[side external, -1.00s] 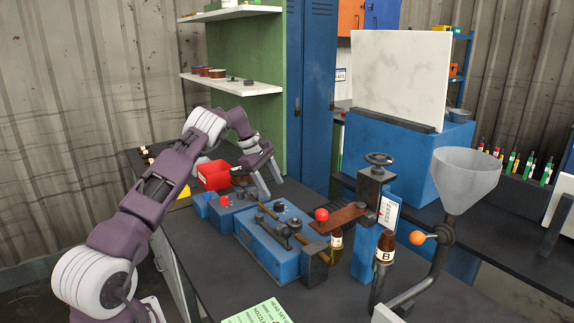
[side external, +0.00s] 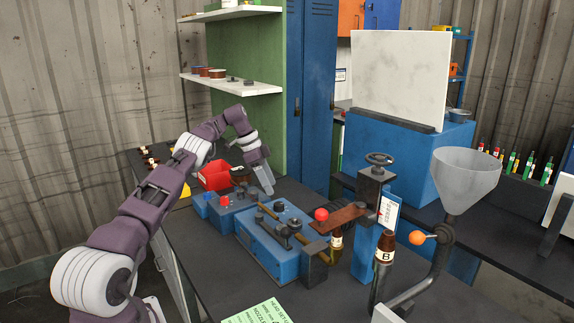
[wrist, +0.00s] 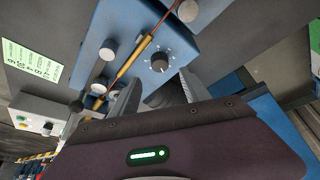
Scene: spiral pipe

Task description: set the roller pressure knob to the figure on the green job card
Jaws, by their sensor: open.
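A dark round knob (wrist: 160,63) with a pale pointer mark and a ring of scale marks sits on the blue machine (wrist: 203,44) in the wrist view. It lies just beyond and between my fingertips, apart from them. My gripper (wrist: 160,80) is open and empty. In the side view, my gripper (side external: 267,186) hangs behind the blue machine (side external: 268,246), fingers pointing down. The green job card (side external: 258,313) is cut off at the bottom edge of the side view. It also shows at the left of the wrist view (wrist: 47,62); its figures are too small to read surely.
A red bin (side external: 213,177) stands left of my gripper. A grey funnel (side external: 465,180) rises at far right.

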